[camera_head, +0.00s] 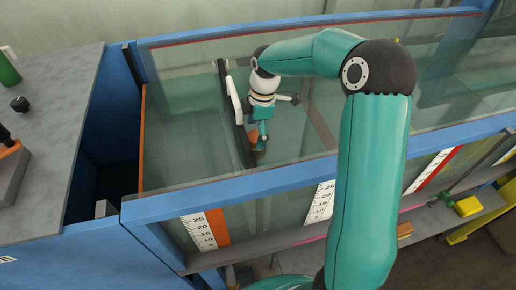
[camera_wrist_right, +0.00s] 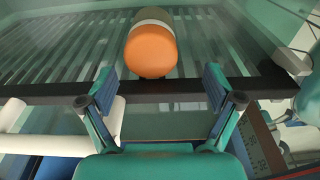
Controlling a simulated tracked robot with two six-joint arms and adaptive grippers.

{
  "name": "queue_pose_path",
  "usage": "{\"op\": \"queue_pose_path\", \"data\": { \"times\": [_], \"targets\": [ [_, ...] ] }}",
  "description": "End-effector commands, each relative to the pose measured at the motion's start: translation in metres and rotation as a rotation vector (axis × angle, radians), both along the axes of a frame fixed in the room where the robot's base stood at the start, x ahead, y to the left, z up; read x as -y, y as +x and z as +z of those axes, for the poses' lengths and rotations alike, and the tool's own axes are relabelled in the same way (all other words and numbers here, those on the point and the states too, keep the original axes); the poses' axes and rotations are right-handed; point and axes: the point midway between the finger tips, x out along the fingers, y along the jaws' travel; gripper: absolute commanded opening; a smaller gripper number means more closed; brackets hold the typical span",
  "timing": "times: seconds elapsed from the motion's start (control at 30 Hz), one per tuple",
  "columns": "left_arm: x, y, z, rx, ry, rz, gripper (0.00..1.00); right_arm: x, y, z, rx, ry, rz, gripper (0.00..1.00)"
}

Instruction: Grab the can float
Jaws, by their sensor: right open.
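The can float shows in the right wrist view as a cylinder with an orange end (camera_wrist_right: 152,52), a pale band and an olive part behind it. It lies over a slatted grille, just beyond my open fingertips and roughly centred between them. In the head view a small orange part of it (camera_head: 253,136) shows beside my right gripper (camera_head: 262,138), which reaches down inside the glass flume. In the wrist view my right gripper (camera_wrist_right: 160,88) is open with nothing between its fingers. The rest of the float is hidden in the head view. My left gripper is in neither view.
A dark bar (camera_wrist_right: 160,90) runs along the grille's near edge. A white tube (camera_head: 235,100) stands left of my gripper. The flume's blue front rail (camera_head: 270,182) and glass walls surround the reach. A grey counter (camera_head: 60,100) is at left.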

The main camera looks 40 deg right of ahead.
Motion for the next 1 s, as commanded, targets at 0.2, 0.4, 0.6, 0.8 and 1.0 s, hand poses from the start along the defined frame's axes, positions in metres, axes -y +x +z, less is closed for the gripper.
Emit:
{"op": "queue_pose_path", "data": {
  "times": [0.2, 0.4, 0.6, 0.8, 1.0],
  "targets": [
    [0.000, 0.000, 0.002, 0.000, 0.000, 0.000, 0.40, -0.002, 0.002, -0.022, 0.000, 0.000, -0.001, 0.91],
    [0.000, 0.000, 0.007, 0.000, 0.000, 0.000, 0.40, 0.001, 0.003, -0.036, -0.002, 0.001, -0.001, 0.91],
    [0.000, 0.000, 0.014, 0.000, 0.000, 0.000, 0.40, 0.004, 0.006, -0.064, -0.002, 0.001, 0.002, 0.91],
    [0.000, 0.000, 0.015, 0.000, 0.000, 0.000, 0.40, 0.003, 0.008, -0.076, 0.000, 0.000, 0.001, 0.91],
    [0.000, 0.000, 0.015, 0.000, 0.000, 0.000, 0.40, 0.003, 0.008, -0.076, 0.001, 0.000, 0.001, 0.84]
  ]
}}
